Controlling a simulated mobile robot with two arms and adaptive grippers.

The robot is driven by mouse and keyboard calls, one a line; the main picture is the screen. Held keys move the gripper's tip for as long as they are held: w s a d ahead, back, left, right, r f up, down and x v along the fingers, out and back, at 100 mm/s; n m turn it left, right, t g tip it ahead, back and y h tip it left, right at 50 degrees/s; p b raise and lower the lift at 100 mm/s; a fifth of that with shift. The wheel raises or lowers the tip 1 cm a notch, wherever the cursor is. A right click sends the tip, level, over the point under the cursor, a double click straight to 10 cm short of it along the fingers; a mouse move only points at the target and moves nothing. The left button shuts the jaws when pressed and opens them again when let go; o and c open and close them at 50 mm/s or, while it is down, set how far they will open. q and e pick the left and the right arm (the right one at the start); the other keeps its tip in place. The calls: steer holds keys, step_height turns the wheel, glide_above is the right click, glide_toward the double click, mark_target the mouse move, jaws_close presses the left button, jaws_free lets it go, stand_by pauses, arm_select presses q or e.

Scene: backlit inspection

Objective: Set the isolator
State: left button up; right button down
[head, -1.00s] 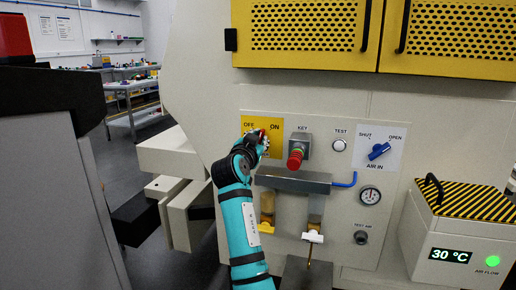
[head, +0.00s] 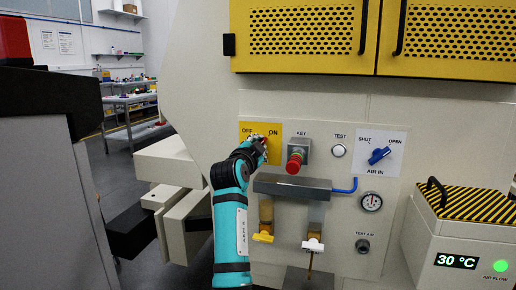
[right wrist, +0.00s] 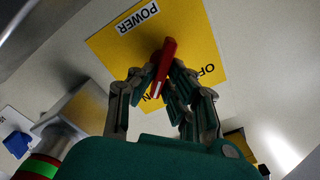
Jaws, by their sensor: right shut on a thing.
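The isolator is a yellow plate (head: 272,129) marked OFF and ON on the machine's front; the right wrist view also shows POWER on this plate (right wrist: 112,48). Its red handle (right wrist: 164,62) stands across the plate's middle, its pale-marked end close to the ON letters. My right gripper (head: 259,143) is at the plate, mostly hiding the handle in the head view. In the right wrist view its fingers (right wrist: 162,80) are closed around the handle from both sides. My left gripper is not in view.
Right of the plate are a key block with a red knob (head: 295,162), a TEST button (head: 338,150) and a blue AIR IN handle (head: 379,156). A grey bar (head: 292,188) juts out below. Yellow doors (head: 300,35) are above. A striped-lid box (head: 470,225) stands right.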

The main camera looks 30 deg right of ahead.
steer(key=shift+f, duration=0.1)
steer(key=c, duration=1.4)
jaws_free()
step_height(320, 180, up, 10)
